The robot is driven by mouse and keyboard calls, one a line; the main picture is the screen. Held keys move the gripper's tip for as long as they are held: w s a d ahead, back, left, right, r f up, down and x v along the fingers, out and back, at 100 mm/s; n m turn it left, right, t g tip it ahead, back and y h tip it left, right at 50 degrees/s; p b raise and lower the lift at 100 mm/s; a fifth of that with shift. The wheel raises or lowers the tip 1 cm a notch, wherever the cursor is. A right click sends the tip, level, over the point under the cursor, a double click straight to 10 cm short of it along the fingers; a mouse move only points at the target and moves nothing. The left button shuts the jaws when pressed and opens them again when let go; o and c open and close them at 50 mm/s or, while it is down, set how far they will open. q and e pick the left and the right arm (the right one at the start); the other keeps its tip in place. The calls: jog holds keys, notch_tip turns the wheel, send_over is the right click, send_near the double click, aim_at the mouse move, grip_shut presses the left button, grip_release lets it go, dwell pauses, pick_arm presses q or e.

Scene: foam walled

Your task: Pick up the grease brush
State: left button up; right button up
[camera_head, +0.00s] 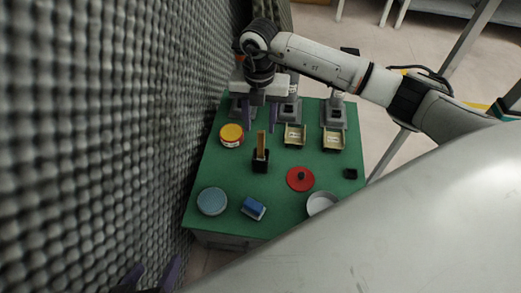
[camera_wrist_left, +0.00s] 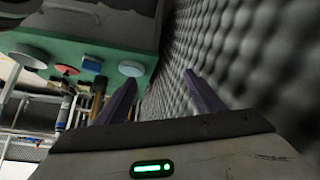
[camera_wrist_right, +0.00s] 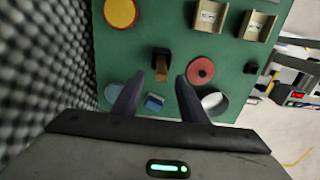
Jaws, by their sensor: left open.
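My left gripper (camera_head: 152,275) is open and empty at the lower left, off the table's near edge beside the foam wall. Its spread fingers show in the left wrist view (camera_wrist_left: 160,82).
The green table (camera_head: 280,200) holds a yellow-topped red tin (camera_head: 231,134), a red disc (camera_head: 300,179), a blue block (camera_head: 253,208), a pale blue round lid (camera_head: 212,201), a white bowl (camera_head: 320,202) and two trays (camera_head: 295,136). A grey foam wall (camera_head: 100,120) borders the left side.

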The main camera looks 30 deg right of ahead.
aim_at(261, 131)
notch_tip(261, 131, down, 6)
jog(key=shift+s+d+r+b, duration=0.1)
jog(key=shift+b, duration=0.95)
grip_shut()
